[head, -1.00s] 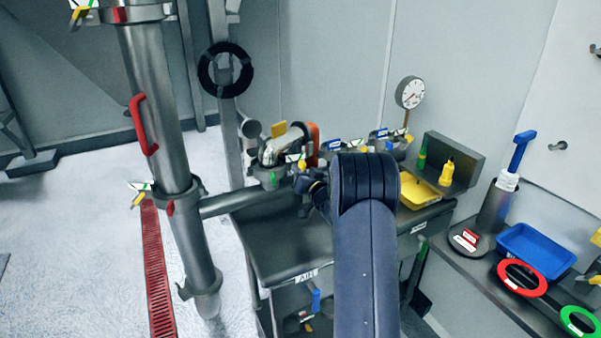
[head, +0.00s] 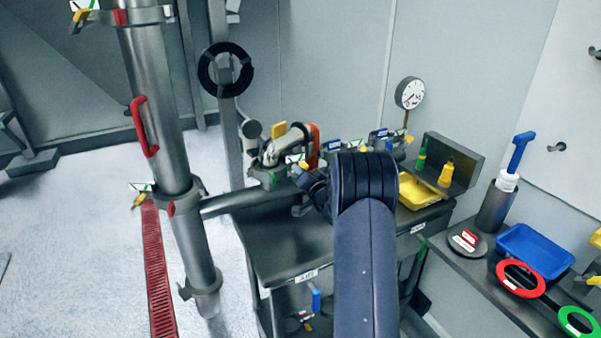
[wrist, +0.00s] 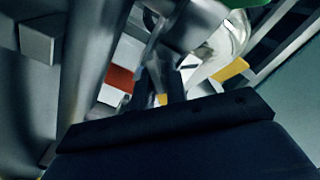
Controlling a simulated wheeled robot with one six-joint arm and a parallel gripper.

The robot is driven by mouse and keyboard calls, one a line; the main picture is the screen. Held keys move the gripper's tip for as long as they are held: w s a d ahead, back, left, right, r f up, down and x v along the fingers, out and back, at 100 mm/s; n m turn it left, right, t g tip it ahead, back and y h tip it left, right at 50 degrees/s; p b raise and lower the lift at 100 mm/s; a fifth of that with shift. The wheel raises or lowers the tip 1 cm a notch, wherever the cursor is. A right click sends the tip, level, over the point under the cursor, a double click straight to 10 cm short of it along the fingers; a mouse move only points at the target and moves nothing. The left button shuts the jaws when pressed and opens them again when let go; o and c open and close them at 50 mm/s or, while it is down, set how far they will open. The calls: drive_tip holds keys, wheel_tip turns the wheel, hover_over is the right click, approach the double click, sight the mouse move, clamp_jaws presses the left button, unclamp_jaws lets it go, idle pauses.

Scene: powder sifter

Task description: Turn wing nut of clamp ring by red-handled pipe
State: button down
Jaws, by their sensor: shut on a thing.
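A clamp ring (head: 268,176) sits at the curved pipe (head: 283,140) with an orange-red handle (head: 313,143), at the back left of the bench. Its yellow wing nut (head: 304,165) shows at the ring's right side. My gripper (head: 308,176) is at this nut, low beside the ring, partly hidden by my arm. In the wrist view my gripper (wrist: 168,84) has its dark fingers close together, with a bit of the yellow wing nut (wrist: 162,99) between them. It is shut on the nut. Most of the nut is hidden by the fingers.
A tall steel pipe (head: 155,85) with a red grip (head: 145,127) and its own clamp rings stands at left. The bench (head: 285,235) holds more clamps and a yellow tray (head: 416,190). A shelf with a blue tray (head: 535,252) is at right. A gauge (head: 409,93) stands behind.

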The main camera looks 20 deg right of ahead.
drive_tip(key=c, duration=1.5)
unclamp_jaws()
drive_tip(key=shift+c, duration=0.2)
drive_tip(key=s+b, duration=0.2)
drive_tip(key=s, duration=0.8)
drive_tip(key=shift+s+d, duration=0.2)
drive_tip(key=shift+s, duration=0.2)
drive_tip(key=shift+w, duration=0.1)
drive_tip(key=w+p, duration=0.2)
drive_tip(key=w, duration=0.8)
drive_tip(key=shift+w+a, duration=0.15)
drive_tip(key=shift+w, duration=0.2)
